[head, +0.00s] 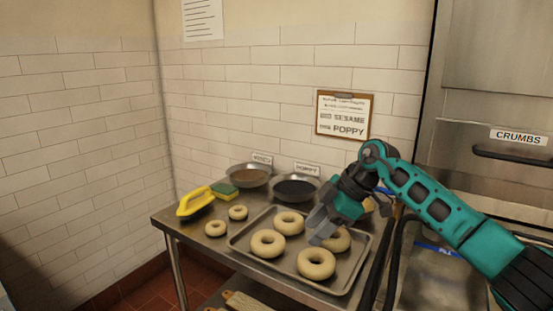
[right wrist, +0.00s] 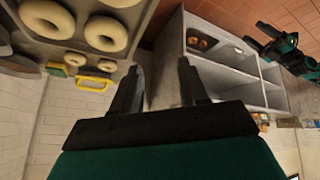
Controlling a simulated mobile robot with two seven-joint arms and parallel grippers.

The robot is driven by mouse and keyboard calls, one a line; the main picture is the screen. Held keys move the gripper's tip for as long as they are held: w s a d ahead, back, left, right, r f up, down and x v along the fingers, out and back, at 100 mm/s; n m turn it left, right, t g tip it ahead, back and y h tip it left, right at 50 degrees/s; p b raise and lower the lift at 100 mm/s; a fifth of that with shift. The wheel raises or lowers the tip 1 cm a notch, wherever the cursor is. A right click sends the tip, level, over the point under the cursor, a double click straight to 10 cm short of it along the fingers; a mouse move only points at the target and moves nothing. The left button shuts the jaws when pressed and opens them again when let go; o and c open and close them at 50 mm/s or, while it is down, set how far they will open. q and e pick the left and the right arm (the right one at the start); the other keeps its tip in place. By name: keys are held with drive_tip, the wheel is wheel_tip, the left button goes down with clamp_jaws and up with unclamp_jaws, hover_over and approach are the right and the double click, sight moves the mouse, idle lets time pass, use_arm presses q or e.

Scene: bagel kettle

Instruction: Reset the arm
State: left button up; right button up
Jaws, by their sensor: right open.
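My right arm comes in from the right in the head view, bent at the elbow. Its gripper (head: 320,226) is open and empty above the right part of the baking tray (head: 238,243), in front of one bagel (head: 337,240) that it partly hides. In the right wrist view the two fingers (right wrist: 162,78) are apart with nothing between them. A small teal and black arm end, which looks like my left gripper (right wrist: 264,38), shows at the upper right of that view; its jaw is too small to read.
Several bagels lie on the tray (head: 268,243), and two smaller ones (head: 238,212) on the steel table. A steel unit labelled CRUMBS (head: 518,137) is at right. A grey shelf (right wrist: 232,82) shows in the wrist view.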

drive_tip(key=s+a+f+n+t+y, duration=0.1)
drive_tip(key=s+a+f+t+y, duration=0.25)
drive_tip(key=s+a+y, duration=0.7)
drive_tip(key=s+d+f+m+t+h, duration=0.5)
drive_tip(key=d+f+m+t+h, duration=0.5)
drive_tip(key=d+f+m+t, duration=0.4)
drive_tip(key=s+d+f+m+g+h, duration=0.1)
drive_tip(key=s+d+f+g+h, duration=0.1)
drive_tip(key=s+f+g, duration=0.2)
drive_tip(key=s+d+f+m+g+h, duration=0.2)
drive_tip(key=s+f, duration=0.4)
drive_tip(key=s, duration=0.4)
drive_tip(key=shift+s+d+g+h, duration=0.3)
drive_tip(key=shift+d+g+h, duration=0.15)
drive_tip(key=shift+d+g, duration=0.4)
